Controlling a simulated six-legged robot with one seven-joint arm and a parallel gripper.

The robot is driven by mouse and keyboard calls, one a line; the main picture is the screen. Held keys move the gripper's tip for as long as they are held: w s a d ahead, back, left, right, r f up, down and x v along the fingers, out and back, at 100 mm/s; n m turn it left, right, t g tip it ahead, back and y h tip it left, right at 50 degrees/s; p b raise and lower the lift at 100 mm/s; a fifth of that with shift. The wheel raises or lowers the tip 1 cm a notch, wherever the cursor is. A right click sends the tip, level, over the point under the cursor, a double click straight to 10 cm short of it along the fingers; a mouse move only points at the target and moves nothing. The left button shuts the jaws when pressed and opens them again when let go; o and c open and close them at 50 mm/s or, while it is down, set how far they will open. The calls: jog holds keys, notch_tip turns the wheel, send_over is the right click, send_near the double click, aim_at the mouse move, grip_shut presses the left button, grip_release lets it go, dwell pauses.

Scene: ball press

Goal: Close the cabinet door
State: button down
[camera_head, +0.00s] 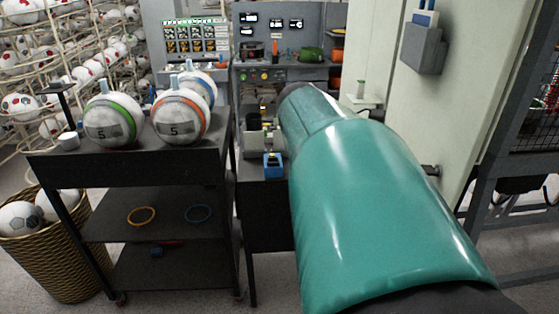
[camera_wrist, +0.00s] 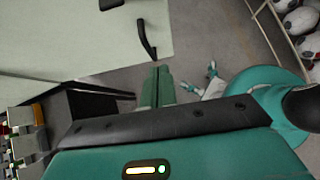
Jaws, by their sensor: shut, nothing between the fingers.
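The cabinet door is a pale green-white panel (camera_head: 405,115) at the right of the head view, with a grey holder of blue items on its face. A dark handle (camera_head: 431,170) shows low on it, beside my arm. In the wrist view a pale panel (camera_wrist: 110,40) fills the upper left, with a dark curved handle (camera_wrist: 148,40) at its edge. My gripper (camera_wrist: 157,72) is shut and empty, its green fingers together over the floor, just below that handle in the picture and seemingly apart from it. In the head view my teal arm hides my gripper.
A black cart (camera_head: 60,165) with several numbered balls stands at left, beside a wicker basket (camera_head: 65,250). A workbench (camera_head: 290,75) with tools is at the back. A dark metal frame (camera_head: 490,180) stands at right. Grey floor (camera_wrist: 205,40) is clear beside the panel.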

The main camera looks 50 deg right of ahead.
jog(key=s+d+r+x, duration=0.1)
jog(key=r+x, duration=0.1)
jog(key=x, duration=1.1)
jog(key=shift+s+d, duration=0.2)
jog(key=shift+s, duration=0.15)
jog(key=shift+d+r, duration=0.1)
